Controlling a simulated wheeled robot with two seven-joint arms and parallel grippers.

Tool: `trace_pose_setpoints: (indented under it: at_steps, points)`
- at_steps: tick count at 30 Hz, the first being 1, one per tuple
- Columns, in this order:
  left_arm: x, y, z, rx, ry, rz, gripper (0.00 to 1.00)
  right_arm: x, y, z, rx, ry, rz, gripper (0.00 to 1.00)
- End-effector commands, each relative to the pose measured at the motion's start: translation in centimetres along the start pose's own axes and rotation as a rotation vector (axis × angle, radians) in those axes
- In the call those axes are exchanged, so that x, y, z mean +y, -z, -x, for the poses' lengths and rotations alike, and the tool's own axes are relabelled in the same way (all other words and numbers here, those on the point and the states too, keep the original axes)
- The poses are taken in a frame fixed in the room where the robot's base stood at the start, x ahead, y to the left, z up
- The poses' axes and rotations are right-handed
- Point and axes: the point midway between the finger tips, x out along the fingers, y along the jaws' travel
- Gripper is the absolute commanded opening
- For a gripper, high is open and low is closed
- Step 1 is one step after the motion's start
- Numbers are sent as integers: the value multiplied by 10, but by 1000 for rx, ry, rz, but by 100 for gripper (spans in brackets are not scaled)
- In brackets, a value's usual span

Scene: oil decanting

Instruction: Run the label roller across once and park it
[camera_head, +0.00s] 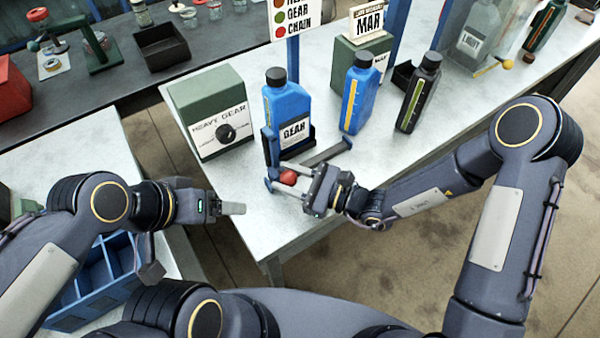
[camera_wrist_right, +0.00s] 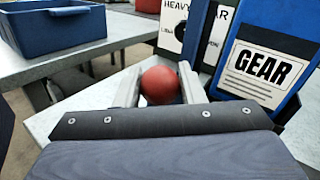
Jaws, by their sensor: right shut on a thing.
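A red ball-shaped knob (camera_head: 288,177), which looks like the label roller's handle, sits at the front of the blue-and-dark fixture (camera_head: 272,150) before the blue GEAR bottle (camera_head: 288,108). My right gripper (camera_head: 289,182) is shut on the red knob; in the right wrist view the knob (camera_wrist_right: 160,85) lies between the two fingers. The GEAR label (camera_wrist_right: 262,68) faces me and looks flat. The roller itself is hard to make out behind the gripper. My left gripper (camera_head: 232,208) is off to the left, apart from the fixture; its fingers show edge-on.
A green HEAVY GEAR box (camera_head: 208,110) stands left of the bottle. Another blue bottle (camera_head: 358,92) and a black bottle (camera_head: 418,92) stand to the right. A blue divided crate (camera_head: 100,280) is at lower left.

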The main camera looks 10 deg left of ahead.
Motion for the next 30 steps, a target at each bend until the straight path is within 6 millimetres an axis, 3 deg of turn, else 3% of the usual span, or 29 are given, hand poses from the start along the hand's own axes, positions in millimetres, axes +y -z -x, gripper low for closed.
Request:
trace_pose_setpoints:
  at_steps: [12,13,17,26,30]
  points:
    - [0,0,-1,0,0,0,76,6,0,-2,1,-9,-2,0]
    - [0,0,-1,0,0,0,76,6,0,-2,1,-10,-2,38]
    - [0,0,-1,0,0,0,76,5,-1,-2,0,-8,-1,55]
    - [-1,-1,-1,0,0,0,76,3,0,0,1,-2,0,56]
    - [-2,-2,-5,0,0,0,76,2,1,15,3,0,1,56]
